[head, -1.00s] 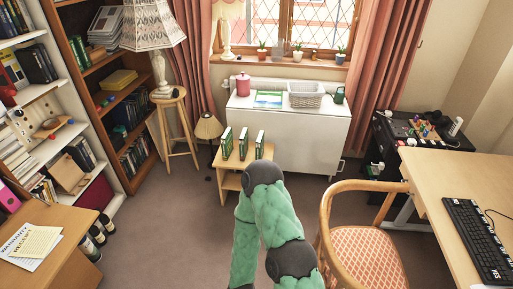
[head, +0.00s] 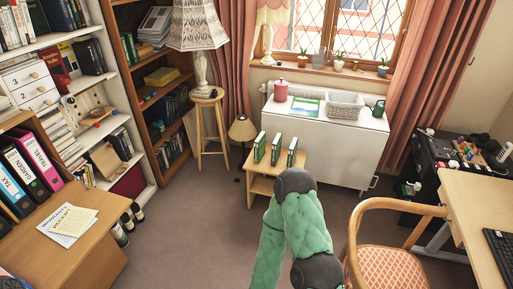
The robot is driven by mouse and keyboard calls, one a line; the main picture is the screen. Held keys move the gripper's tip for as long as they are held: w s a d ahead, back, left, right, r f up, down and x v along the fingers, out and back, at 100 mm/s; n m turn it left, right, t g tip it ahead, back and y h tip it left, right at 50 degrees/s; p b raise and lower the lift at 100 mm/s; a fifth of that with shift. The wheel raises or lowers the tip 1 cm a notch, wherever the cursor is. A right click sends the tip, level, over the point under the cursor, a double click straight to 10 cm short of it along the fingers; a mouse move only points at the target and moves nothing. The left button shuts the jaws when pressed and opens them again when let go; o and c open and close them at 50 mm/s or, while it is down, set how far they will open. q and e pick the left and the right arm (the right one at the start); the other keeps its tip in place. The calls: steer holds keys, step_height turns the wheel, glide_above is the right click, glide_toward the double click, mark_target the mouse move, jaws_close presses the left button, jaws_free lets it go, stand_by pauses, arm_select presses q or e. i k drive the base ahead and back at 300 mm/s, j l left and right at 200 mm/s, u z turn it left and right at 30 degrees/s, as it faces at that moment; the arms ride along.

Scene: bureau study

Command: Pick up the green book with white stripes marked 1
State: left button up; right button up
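Three green books with white on them stand upright and apart on a small light-wood side table (head: 262,186) in the middle of the head view. They are a left book (head: 259,147), a middle book (head: 276,149) and a right book (head: 292,152). Any number on them is too small to read, so I cannot tell which is marked 1. A green arm of mine with dark joints rises from the bottom and covers the table's right front part. Neither of my grippers is in view.
A wicker-seat chair (head: 385,268) stands at the lower right beside a desk (head: 482,205). A wooden desk (head: 85,235) with binders is at the lower left. A white cabinet (head: 335,150) stands behind the side table. Carpet (head: 185,220) is clear left of the table.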

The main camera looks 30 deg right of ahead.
mark_target(292, 154)
steer(key=z, duration=1.3)
steer(key=i+j+z, duration=0.2)
steer(key=i+j, duration=0.45)
steer(key=i, duration=0.2)
steer(key=i+j+z, duration=0.25)
steer(key=i+j, duration=0.5)
steer(key=i+j+z, duration=0.2)
steer(key=i+j, duration=0.5)
steer(key=j, duration=0.2)
steer(key=i+l+u, duration=0.1)
steer(key=i, duration=0.4)
